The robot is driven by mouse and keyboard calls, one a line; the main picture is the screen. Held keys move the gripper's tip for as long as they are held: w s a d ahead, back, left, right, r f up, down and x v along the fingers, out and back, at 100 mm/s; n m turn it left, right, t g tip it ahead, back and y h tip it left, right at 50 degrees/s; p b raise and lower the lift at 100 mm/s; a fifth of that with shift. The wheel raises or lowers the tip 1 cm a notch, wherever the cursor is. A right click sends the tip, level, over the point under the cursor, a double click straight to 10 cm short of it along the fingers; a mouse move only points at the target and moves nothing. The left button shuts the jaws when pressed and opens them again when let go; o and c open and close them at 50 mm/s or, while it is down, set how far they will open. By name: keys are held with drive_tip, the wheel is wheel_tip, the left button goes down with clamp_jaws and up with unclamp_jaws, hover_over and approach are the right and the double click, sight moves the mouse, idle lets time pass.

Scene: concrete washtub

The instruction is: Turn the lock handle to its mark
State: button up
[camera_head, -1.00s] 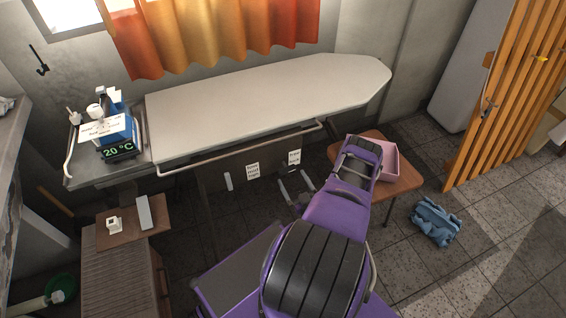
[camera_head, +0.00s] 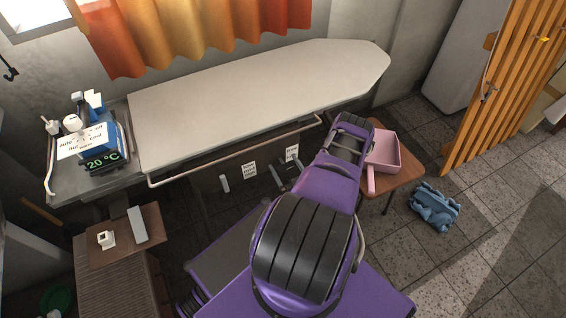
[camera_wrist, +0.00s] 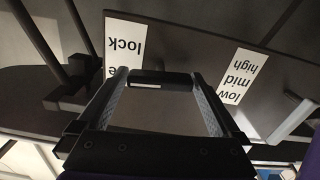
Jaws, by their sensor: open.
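A dark panel under the ironing board carries a lock label (camera_head: 292,152), partly covered by my arm. The label also shows upside down in the wrist view (camera_wrist: 125,46), its lower part hidden by my finger. A dark bar with a block-like end (camera_wrist: 64,97) lies beside this label; I cannot tell for sure that it is the lock handle. A low/mid/high label (camera_head: 249,170) is further left on the panel, with a pale handle (camera_head: 224,184) beside it. My gripper (camera_wrist: 160,76) is open and empty, facing the panel between the two labels.
The ironing board (camera_head: 255,92) with its front rail (camera_head: 220,160) is above the panel. A stool (camera_head: 403,170) with a pink bin (camera_head: 383,150) stands close right of my arm. A blue crumpled cloth (camera_head: 435,206) lies on the floor. A small brown table (camera_head: 115,248) is at left.

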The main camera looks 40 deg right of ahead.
drive_tip(key=shift+c, duration=0.2)
drive_tip(key=c, duration=1)
drive_tip(key=shift+m, duration=0.8)
drive_tip(key=shift+c, duration=0.2)
drive_tip(key=o, duration=1.1)
drive_tip(key=shift+s, duration=0.2)
